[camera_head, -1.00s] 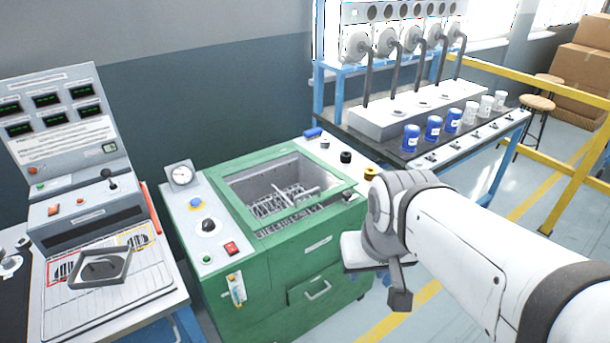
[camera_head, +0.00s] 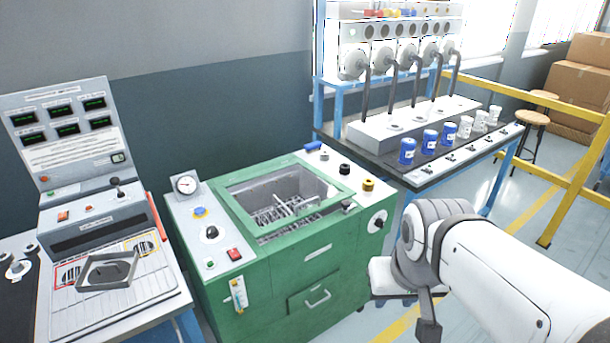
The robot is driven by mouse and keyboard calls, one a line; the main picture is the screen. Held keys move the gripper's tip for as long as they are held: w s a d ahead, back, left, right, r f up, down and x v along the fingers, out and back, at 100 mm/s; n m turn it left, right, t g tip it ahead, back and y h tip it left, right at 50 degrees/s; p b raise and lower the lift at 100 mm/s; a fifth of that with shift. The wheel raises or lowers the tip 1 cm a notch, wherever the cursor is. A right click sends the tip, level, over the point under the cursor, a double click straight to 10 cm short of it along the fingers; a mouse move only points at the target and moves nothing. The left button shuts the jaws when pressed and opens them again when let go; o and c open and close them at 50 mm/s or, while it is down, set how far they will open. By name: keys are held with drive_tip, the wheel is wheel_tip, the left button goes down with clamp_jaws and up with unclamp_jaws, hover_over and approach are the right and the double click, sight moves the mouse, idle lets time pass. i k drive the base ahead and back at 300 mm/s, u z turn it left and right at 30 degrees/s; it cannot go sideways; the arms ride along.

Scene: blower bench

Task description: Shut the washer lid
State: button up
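The washer (camera_head: 300,262) is a green cabinet with a pale control top. Its square tub (camera_head: 312,188) is open to view, with a wire basket (camera_head: 280,212) inside. A green frame (camera_head: 235,212) surrounds the opening. I cannot tell whether this frame is part of the lid. A blue grip-like piece (camera_head: 313,146) lies at the washer's back edge. My gripper (camera_head: 428,322) is at the lower right, in front of and to the right of the washer, apart from it. Its fingers are not clear, so its opening cannot be read.
A control console (camera_head: 85,190) with a square fixture (camera_head: 106,271) stands left of the washer. A blower bench (camera_head: 440,170) with blue and white cups stands behind right. Yellow rails (camera_head: 565,175) and stools (camera_head: 531,117) are at far right. Floor shows right of the washer.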

sight(257, 231)
drive_tip(key=i, duration=1)
